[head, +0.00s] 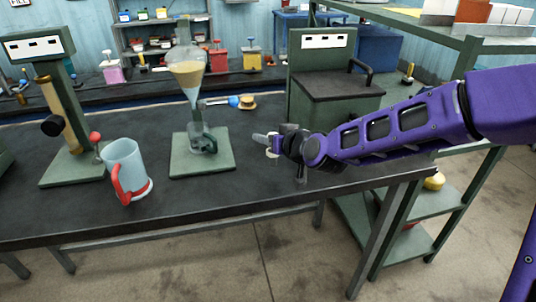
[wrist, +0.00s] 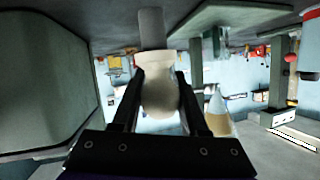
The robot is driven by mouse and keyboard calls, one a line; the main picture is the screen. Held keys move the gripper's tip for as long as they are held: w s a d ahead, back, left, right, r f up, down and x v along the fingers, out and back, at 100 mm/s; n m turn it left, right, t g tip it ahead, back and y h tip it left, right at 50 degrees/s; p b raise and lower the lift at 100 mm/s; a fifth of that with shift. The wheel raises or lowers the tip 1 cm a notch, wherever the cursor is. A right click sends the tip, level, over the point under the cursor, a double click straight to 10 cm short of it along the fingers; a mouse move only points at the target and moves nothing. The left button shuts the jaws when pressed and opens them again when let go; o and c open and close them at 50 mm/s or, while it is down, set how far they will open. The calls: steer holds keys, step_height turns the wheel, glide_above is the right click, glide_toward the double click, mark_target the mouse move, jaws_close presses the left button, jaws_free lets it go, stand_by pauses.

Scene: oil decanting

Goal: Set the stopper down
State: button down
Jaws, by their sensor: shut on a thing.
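The stopper (wrist: 158,82) has a cream, rounded body and a grey plug end. My gripper (wrist: 158,100) is shut on its cream part, with one finger on each side. In the head view, my gripper (head: 277,145) is at the right part of the dark bench, right of the green stand base. The stopper's grey end (head: 260,138) points left there, and my gripper hides much of the rest. I cannot tell whether the stopper touches the bench.
A glass funnel (head: 188,78) with yellowish liquid stands over the green base (head: 185,165), with a small glass vessel (head: 204,143) below. A red-handled mug (head: 125,165) stands left. A green machine (head: 312,105) is behind my gripper. The bench front (head: 240,185) is clear.

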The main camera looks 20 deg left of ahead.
steer(key=shift+f+b, duration=0.35)
steer(key=shift+f, duration=1.5)
steer(key=shift+f, duration=0.1)
steer(key=shift+f, duration=0.15)
steer(key=shift+c, duration=2.2)
jaws_free()
steer(key=shift+r, duration=0.2)
steer(key=shift+s+d+r, duration=0.1)
steer(key=shift+d+r, duration=0.05)
steer(key=p+v, duration=0.3)
steer(key=v, duration=0.8)
steer(key=shift+s+p, duration=0.25)
steer(key=shift+p, duration=0.05)
